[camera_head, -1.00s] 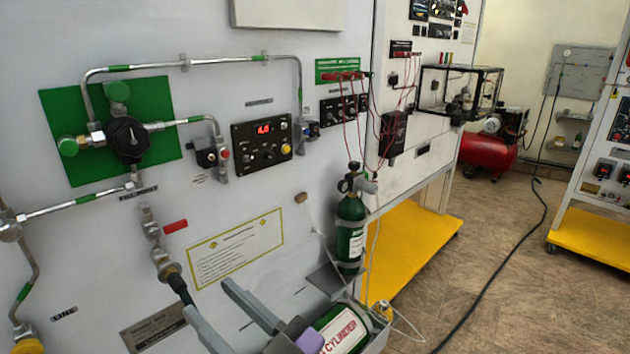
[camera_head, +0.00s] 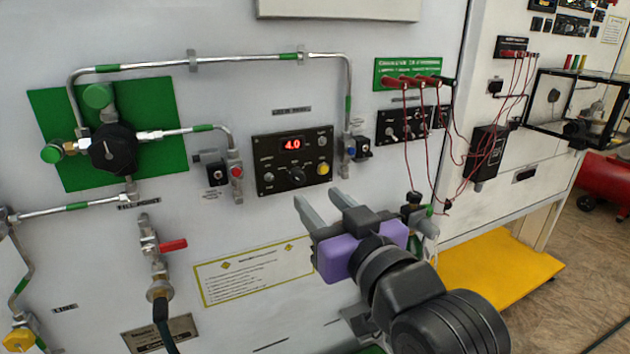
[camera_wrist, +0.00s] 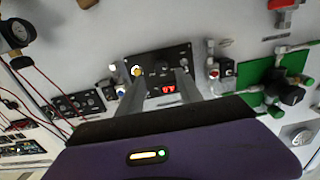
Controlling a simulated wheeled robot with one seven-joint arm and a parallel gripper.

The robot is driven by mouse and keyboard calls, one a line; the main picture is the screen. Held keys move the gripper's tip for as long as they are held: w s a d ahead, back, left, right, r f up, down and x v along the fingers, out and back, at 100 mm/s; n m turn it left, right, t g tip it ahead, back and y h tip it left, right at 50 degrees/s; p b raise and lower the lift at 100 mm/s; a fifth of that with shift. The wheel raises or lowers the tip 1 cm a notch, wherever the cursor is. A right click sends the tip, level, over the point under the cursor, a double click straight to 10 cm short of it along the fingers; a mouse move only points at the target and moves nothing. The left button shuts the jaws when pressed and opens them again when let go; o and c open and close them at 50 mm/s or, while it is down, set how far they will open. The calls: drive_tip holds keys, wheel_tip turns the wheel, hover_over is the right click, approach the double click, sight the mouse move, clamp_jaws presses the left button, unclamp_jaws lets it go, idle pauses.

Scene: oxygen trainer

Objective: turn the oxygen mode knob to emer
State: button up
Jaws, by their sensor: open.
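A black control panel (camera_head: 283,157) with a red display reading 4.0 is on the white wall. It carries a dark round knob (camera_head: 297,177) at lower centre, smaller controls and a yellow button (camera_head: 323,169). I cannot read the labels, so the mode knob and its setting are unclear. My gripper (camera_head: 317,197) is open and empty just below the panel, its fingers pointing towards it. In the wrist view, the panel (camera_wrist: 183,53) appears upside down, with the dark knob (camera_wrist: 162,67) between the two fingertips. No contact is visible.
A small valve (camera_head: 236,172) flanks the panel. Red cables (camera_head: 407,130) hang from a switch board to the right. A yellow-bordered notice (camera_head: 250,272) is below.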

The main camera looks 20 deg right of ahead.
sight(300, 181)
drive_tip(key=w, duration=0.7)
drive_tip(key=shift+p, duration=0.3)
clamp_jaws()
